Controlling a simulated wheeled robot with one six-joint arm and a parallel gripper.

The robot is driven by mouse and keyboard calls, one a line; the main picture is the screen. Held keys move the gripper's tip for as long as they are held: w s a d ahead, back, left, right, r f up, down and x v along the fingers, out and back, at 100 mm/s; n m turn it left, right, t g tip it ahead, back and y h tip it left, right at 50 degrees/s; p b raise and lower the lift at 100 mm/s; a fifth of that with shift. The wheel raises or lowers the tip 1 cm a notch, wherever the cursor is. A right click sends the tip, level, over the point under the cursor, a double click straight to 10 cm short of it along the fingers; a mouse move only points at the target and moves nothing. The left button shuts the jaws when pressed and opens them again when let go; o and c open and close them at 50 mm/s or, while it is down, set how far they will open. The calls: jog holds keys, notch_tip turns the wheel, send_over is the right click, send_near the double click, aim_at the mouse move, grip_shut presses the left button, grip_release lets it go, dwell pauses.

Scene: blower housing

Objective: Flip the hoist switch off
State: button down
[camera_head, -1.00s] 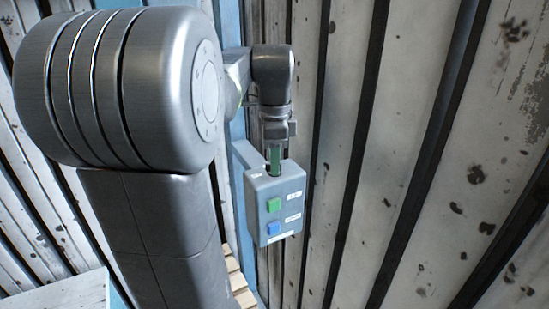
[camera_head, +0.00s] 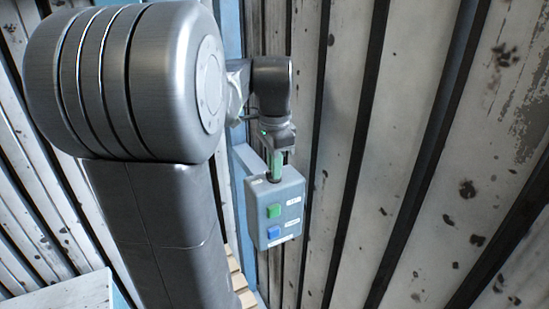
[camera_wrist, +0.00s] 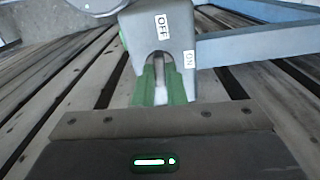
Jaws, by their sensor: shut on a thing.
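The hoist switch is on a grey control box (camera_head: 262,215), whose top also shows in the wrist view (camera_wrist: 140,50). An OFF label (camera_wrist: 160,25) is at the top and an ON label (camera_wrist: 189,60) is lower right. A pale switch lever (camera_wrist: 159,60) sits in a dark recess between them. My gripper (camera_wrist: 160,75) has green fingers, one on each side of the lever, shut on it. In the head view my gripper (camera_head: 275,165) meets the top of the box from above. The fingers partly hide the lever, and its exact tilt is unclear.
The box front has a green button (camera_head: 273,211) and a blue button (camera_head: 273,232). A blue-grey bracket (camera_head: 250,158) runs to the box from a blue post. A ribbed, stained metal wall (camera_head: 400,150) stands behind and right. Wooden slats (camera_head: 237,275) lie below left.

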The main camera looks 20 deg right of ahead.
jog(key=shift+n, duration=0.6)
jog(key=c, duration=1.5)
grip_release()
notch_tip(320, 180, up, 14)
jog(key=shift+f, duration=0.1)
